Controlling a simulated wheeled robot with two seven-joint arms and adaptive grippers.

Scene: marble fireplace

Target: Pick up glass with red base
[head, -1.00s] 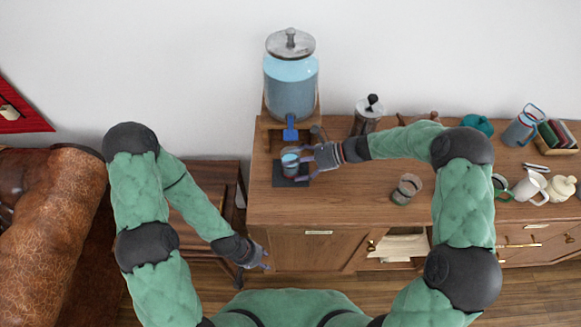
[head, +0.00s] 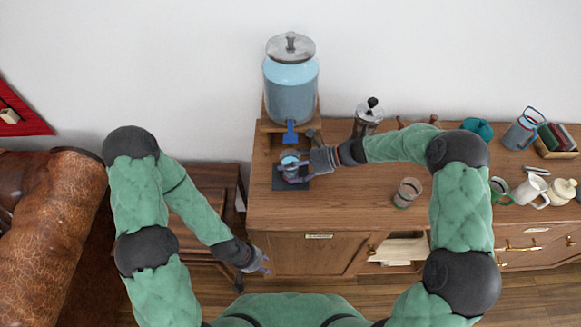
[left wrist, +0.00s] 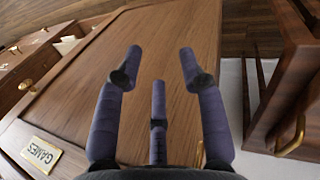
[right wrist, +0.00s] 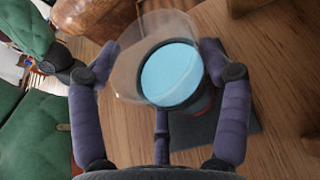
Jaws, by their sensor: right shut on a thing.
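The glass with the red base (right wrist: 172,76) holds light blue liquid; a little red shows low on it in the right wrist view. In the head view the glass (head: 290,160) is over the dark mat below the dispenser's blue tap. My right gripper (head: 294,172) is shut around the glass from the right; its fingers (right wrist: 160,62) flank the glass in the right wrist view. I cannot tell whether the glass is lifted. My left gripper (head: 265,265) is open and empty in front of the cabinet; its spread fingers (left wrist: 161,65) show in the left wrist view.
A water dispenser (head: 291,88) stands on a wooden stand behind the glass. The dark mat (head: 290,184) lies on the cabinet top (head: 340,205). Another glass (head: 407,192), a French press (head: 368,116), a white pitcher (head: 530,190) and a teapot (head: 562,191) stand rightward.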

